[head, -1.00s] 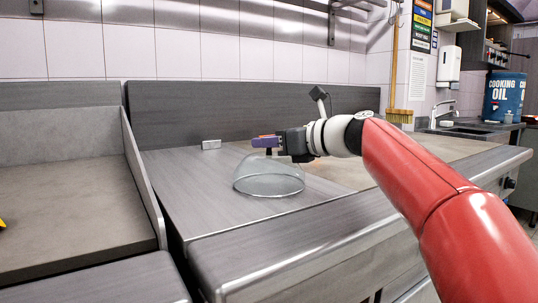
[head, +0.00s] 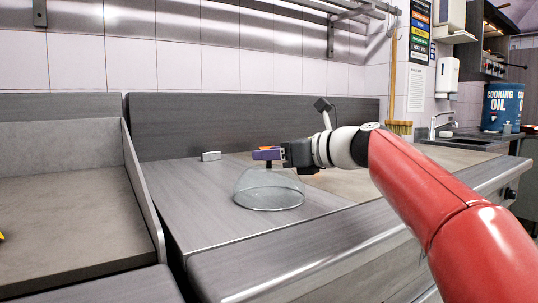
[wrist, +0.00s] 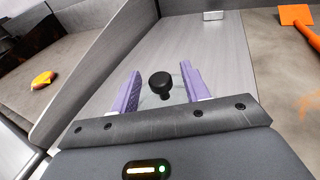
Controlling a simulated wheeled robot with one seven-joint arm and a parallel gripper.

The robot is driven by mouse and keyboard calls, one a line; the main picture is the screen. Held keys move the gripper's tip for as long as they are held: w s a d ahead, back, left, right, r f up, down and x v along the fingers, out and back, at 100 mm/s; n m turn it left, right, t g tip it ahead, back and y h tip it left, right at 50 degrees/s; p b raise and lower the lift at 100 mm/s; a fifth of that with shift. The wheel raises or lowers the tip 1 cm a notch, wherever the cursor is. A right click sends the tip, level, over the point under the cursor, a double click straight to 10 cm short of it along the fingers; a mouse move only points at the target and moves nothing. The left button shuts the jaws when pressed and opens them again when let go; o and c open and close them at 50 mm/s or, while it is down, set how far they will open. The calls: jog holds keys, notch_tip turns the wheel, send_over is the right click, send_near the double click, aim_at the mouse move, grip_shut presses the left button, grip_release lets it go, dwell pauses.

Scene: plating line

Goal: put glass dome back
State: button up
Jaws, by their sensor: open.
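The clear glass dome (head: 268,191) stands rim-down on the grey metal counter in the head view. Its black knob (wrist: 160,83) shows in the wrist view between the two purple fingers, with space on both sides. My gripper (head: 267,154) is open at the top of the dome. Its fingers are around the knob's height or just above it; the exact height is hard to tell. In the wrist view the glass itself is barely visible under my gripper (wrist: 160,84).
A small white block (head: 210,156) lies on the counter behind the dome. An orange tool (wrist: 298,18) lies right of it on a brownish surface. A raised metal side panel (head: 143,185) borders the counter on the left. A yellow-orange item (wrist: 42,80) lies beyond that panel.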

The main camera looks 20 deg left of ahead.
jog(key=v, duration=1.1)
